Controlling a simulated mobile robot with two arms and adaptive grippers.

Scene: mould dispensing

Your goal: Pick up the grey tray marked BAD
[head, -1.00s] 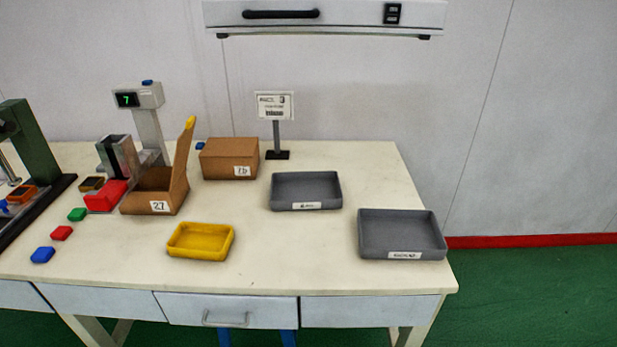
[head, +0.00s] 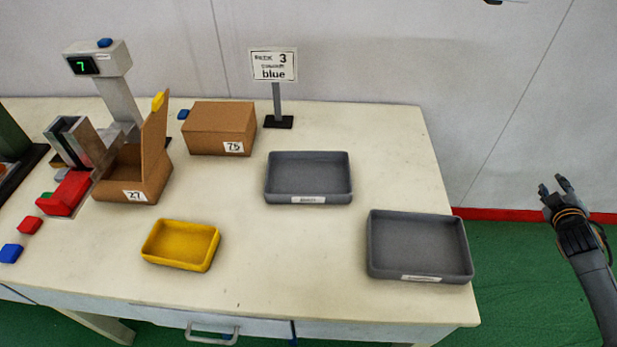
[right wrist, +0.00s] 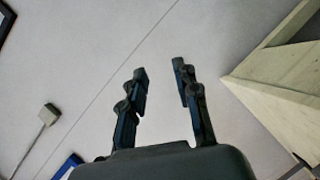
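Two empty grey trays lie on the table in the head view. One grey tray (head: 308,157) is right of the middle. The other grey tray (head: 420,277) is nearer, at the table's right front corner. Each has a white label on its front, too small to read, so I cannot tell which is marked BAD. My right gripper (head: 556,184) is off the table's right side, apart from both trays. In the right wrist view its fingers (right wrist: 159,68) are spread with nothing between them. My left gripper is not in view.
A yellow tray (head: 181,244) lies at the front left. A closed box (head: 219,128), an open box (head: 133,188), a sign (head: 274,66) reading blue and a display post (head: 118,85) stand behind. Table surface (head: 290,245) between the trays is clear.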

